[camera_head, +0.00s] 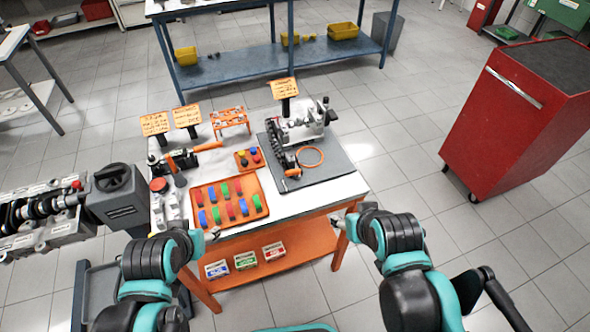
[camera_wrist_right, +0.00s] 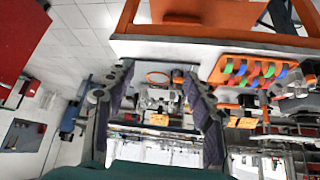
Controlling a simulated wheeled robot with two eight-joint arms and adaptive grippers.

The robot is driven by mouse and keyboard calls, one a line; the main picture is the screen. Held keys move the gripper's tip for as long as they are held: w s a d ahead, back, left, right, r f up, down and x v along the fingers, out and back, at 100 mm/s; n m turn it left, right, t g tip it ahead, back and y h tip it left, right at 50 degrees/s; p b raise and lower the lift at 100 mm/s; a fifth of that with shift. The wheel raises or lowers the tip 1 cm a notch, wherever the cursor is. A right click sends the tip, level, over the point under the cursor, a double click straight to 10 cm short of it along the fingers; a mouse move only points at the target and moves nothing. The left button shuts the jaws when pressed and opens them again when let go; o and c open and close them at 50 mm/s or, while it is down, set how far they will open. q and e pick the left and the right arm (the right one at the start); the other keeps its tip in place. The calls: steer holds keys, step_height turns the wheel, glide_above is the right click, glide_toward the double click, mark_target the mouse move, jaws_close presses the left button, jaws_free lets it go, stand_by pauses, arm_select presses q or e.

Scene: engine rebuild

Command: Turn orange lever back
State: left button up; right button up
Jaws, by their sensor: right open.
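An orange-handled lever (camera_head: 207,146) lies at the back left of the workbench, extending right from a small dark-and-orange device (camera_head: 174,162). Its exact joint is too small to make out. My left gripper (camera_head: 213,235) is at the bench's front edge, in front of the orange parts tray and well apart from the lever. Its jaws are too small to read. My right gripper (camera_head: 344,224) is in front of the bench's right corner, empty and apart from everything. In the right wrist view its two fingers (camera_wrist_right: 158,72) are spread, with the bench beyond them.
An orange tray (camera_head: 260,186) of coloured parts sits mid-bench. A grey mat (camera_head: 335,172) holds an engine block (camera_head: 303,124) and an orange ring (camera_head: 311,156). A large engine assembly (camera_head: 45,222) stands at left. A red cabinet (camera_head: 510,120) is at right, with open floor between.

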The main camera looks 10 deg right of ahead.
stand_by(0.3)
steer(key=o, duration=0.3)
steer(key=shift+o, duration=0.2)
steer(key=n+g+b, duration=0.1)
steer(key=g+b, duration=0.2)
glide_above(293, 171)
steer(key=s, duration=0.4)
step_height(293, 171, down, 7)
steer(key=b+x, duration=0.1)
steer(key=x, duration=0.3)
steer(key=b+x, duration=0.1)
steer(key=x, duration=0.3)
steer(key=shift+w, duration=0.25)
steer(key=c, duration=1.2)
